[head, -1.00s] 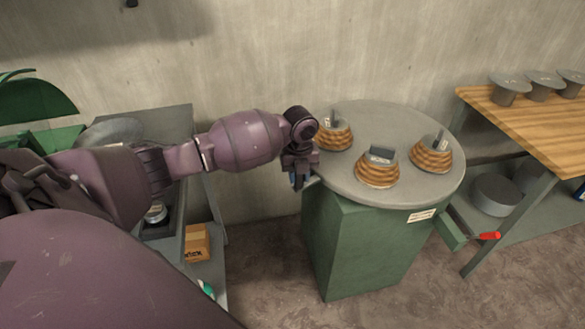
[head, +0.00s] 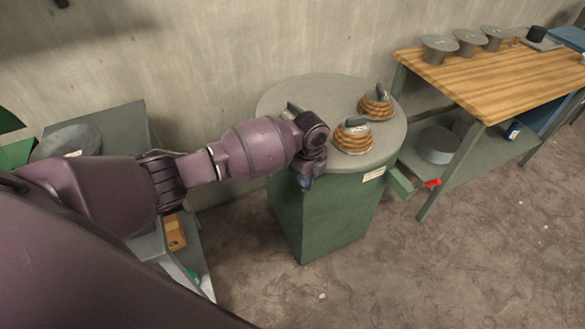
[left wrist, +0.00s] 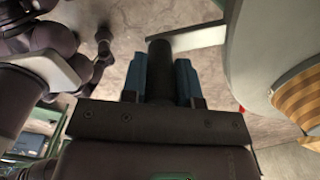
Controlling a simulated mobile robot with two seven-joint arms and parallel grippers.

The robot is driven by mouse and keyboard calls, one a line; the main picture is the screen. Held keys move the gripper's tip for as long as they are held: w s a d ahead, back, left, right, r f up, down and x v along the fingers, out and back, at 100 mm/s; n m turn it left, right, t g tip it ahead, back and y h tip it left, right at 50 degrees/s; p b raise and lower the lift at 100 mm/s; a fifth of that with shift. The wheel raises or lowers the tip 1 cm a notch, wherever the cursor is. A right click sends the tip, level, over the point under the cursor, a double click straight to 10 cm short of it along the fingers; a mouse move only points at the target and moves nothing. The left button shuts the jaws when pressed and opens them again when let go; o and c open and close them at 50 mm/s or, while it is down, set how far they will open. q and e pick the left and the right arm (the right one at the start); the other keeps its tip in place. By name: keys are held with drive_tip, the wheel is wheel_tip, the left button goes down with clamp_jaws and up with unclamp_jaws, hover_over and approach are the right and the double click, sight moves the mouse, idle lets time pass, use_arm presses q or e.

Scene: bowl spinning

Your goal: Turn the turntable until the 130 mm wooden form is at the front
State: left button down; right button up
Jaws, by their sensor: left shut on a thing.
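The round grey turntable (head: 325,88) stands on a green pedestal (head: 318,215). One wooden form (head: 353,138) with a grey top piece sits near its front right, and another (head: 375,104) sits at the back right. A third (head: 290,109) is at the left, mostly hidden behind my arm. Their size labels are too small to read. My left gripper (head: 307,180) is at the turntable's front-left edge. In the left wrist view its blue fingers (left wrist: 160,82) are shut on a dark upright handle (left wrist: 159,52) on a grey bar (left wrist: 200,36) reaching to the turntable. My right gripper is not in view.
A wooden-topped bench (head: 480,75) with several grey stands is at the right. A grey shelf unit (head: 125,125) is at the left. The floor in front is clear.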

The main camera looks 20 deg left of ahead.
use_arm(q)
drive_tip(key=shift+w+d+n, duration=0.15)
drive_tip(key=shift+d+n, duration=0.1)
drive_tip(key=shift+d, duration=0.5)
drive_tip(key=shift+w+d+n, duration=0.1)
drive_tip(key=shift+d+n, duration=0.15)
drive_tip(key=shift+d, duration=0.5)
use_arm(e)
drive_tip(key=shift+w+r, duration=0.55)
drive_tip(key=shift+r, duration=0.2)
use_arm(q)
drive_tip(key=c, duration=0.9)
unclamp_jaws()
drive_tip(key=shift+o, duration=0.2)
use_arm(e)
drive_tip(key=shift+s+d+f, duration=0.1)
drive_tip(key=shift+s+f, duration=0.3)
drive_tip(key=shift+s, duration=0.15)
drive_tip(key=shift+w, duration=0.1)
